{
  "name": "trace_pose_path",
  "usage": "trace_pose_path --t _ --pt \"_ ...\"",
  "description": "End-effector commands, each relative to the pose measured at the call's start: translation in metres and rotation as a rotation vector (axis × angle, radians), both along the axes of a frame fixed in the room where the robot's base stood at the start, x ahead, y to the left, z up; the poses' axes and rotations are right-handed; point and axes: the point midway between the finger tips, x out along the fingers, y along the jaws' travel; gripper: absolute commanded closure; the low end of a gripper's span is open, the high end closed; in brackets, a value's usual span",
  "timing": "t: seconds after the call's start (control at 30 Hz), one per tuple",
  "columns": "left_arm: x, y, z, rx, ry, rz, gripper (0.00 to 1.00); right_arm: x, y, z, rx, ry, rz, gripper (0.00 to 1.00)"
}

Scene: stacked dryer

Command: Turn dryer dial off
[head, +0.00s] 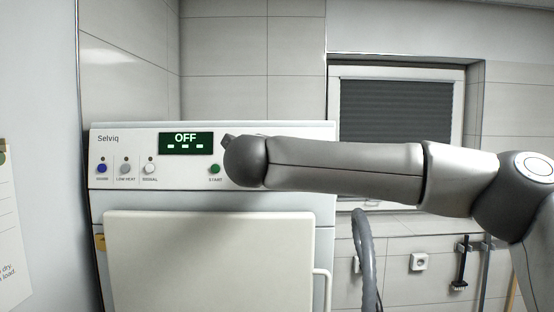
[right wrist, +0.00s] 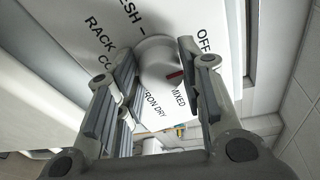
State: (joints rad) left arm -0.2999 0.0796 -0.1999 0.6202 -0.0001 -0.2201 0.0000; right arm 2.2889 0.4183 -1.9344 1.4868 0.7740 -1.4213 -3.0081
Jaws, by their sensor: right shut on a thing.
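The dryer (head: 210,265) faces me, with a control panel (head: 120,140) along its top. Its display (head: 186,143) reads OFF with dashes below. The dial (right wrist: 155,52) is a round white knob with a red mark, in the right wrist view; my arm hides it in the head view. My right gripper (right wrist: 158,60) is shut on the dial, one finger on each side. In the head view my right arm covers the panel's right part and hides its fingers. My left gripper is out of view.
The blue (head: 102,169), grey and white buttons sit at the panel's left, and a green start button (head: 215,169) is close to my right wrist. A door handle (head: 322,288) and a grey hose (head: 365,255) are below my arm. A window stands behind.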

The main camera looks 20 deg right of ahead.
Motion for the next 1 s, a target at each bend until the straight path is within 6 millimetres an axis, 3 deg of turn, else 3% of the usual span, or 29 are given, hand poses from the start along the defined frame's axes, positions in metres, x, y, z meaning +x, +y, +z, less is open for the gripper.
trace_pose_path --t 0.73,0.77,0.9,1.0 --pt "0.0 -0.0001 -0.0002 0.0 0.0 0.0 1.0 0.0002 0.0002 -0.0033 -0.061 0.023 0.012 0.88" --pt "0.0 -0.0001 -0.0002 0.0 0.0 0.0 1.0 0.0002 0.0002 -0.0033 -0.061 0.023 0.012 0.61" --pt "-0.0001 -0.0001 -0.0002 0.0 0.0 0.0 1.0 0.0002 0.0003 -0.0027 -0.061 0.021 0.012 0.43" --pt "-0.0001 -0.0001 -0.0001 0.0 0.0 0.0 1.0 0.0001 0.0003 -0.002 -0.06 0.02 0.012 0.42"
